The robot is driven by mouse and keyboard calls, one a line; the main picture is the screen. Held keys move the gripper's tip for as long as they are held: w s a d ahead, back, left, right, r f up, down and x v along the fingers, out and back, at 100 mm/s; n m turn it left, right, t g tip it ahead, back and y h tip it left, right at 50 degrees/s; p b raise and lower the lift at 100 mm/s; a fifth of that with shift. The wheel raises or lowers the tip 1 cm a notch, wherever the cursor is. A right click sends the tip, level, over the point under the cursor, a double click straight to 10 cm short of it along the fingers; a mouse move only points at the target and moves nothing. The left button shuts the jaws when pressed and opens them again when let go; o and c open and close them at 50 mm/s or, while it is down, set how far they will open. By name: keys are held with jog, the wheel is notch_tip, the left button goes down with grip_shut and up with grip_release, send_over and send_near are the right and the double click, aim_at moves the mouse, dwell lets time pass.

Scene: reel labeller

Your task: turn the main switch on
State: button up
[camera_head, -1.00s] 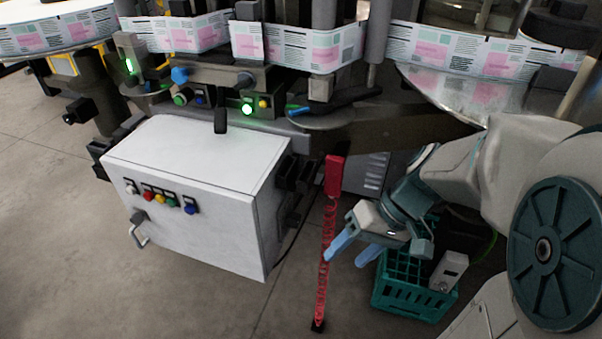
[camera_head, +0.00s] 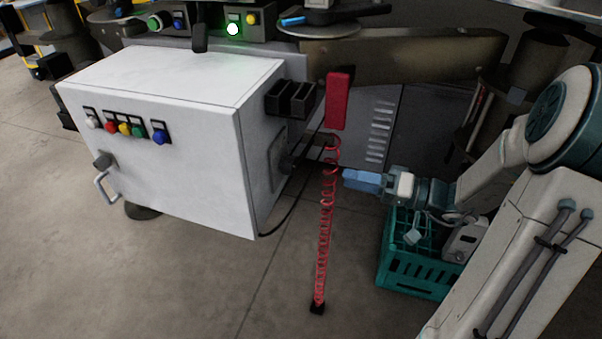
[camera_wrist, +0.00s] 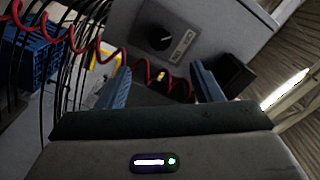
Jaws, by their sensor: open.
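The white cabinet (camera_head: 180,95) stands at left. On its right side face a dark rotary knob (camera_head: 286,161) shows at a steep angle. The wrist view shows a black knob (camera_wrist: 160,38) with small label plates beside it on a grey panel, likely the main switch; its setting is too small to read. My gripper (camera_head: 348,180) points left at that side face, to the right of the red coiled cord and apart from the cabinet. In the wrist view my blue fingers (camera_wrist: 162,85) are spread and empty, with the knob beyond them, near the top.
The red coiled cord (camera_head: 326,225) hangs between my gripper and the cabinet and crosses the wrist view. A red holder (camera_head: 338,100) hangs above it. A green crate (camera_head: 415,277) stands below my gripper. Black boxes (camera_head: 290,98) stick out of the cabinet's side. Floor in front is clear.

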aim_at(295, 167)
jog(key=b+x, duration=0.2)
jog(key=x, duration=1)
jog(key=shift+a, duration=0.1)
jog(key=c, duration=1)
